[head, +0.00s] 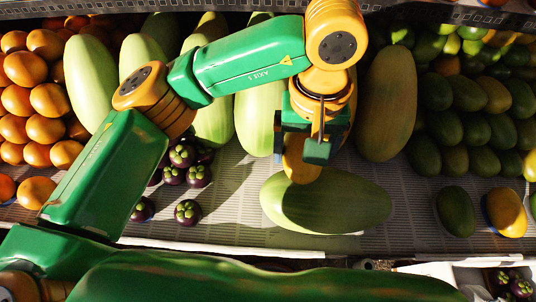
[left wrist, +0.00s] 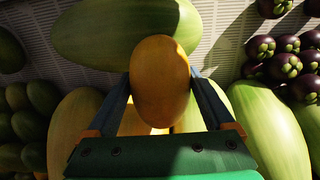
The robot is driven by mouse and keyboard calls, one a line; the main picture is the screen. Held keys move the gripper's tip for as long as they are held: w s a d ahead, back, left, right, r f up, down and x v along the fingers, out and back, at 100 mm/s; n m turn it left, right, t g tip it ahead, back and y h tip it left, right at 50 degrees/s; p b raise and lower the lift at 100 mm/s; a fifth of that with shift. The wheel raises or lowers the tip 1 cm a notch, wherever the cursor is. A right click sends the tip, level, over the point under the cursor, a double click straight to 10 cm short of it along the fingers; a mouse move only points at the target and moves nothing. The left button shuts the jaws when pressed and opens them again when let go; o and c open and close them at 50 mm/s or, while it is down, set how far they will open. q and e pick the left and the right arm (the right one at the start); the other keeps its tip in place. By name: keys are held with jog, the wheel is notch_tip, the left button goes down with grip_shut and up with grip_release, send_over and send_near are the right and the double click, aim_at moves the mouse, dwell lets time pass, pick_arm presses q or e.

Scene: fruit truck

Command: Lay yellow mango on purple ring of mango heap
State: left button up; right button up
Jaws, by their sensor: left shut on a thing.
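My left gripper (head: 306,148) is shut on a yellow mango (head: 300,168), held above the tray near a large pale green melon (head: 335,205). In the left wrist view the mango (left wrist: 160,75) sits between the two fingers of the gripper (left wrist: 160,88). The mango heap (head: 470,125), mostly green fruit with some yellow, is at the right. A green mango (head: 455,212) and a yellow-orange mango (head: 507,213) lie in front of it. A thin blue-purple edge shows beside the yellow-orange one; I cannot make out a whole ring. My right gripper is not in view.
A tall yellow-green melon (head: 387,105) stands between my gripper and the mango heap. Several long green melons fill the back. Oranges (head: 45,95) are piled at the left, and mangosteens (head: 187,212) lie left of centre. Bare tray (head: 415,190) shows between the front melon and the green mango.

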pick_arm(q)
jog(key=a+f, duration=0.3)
jog(key=a, duration=0.5)
send_over(236, 182)
notch_tip(236, 182, down, 6)
jog(key=shift+d+f, duration=0.1)
jog(key=shift+d, duration=0.05)
jog(key=f, duration=0.2)
jog(key=shift+a+f+p, duration=0.2)
jog(key=shift+f+p, duration=0.1)
jog(key=shift+p, duration=0.1)
jog(key=shift+f, duration=0.4)
jog(key=shift+f, duration=0.1)
jog(key=o, duration=0.7)
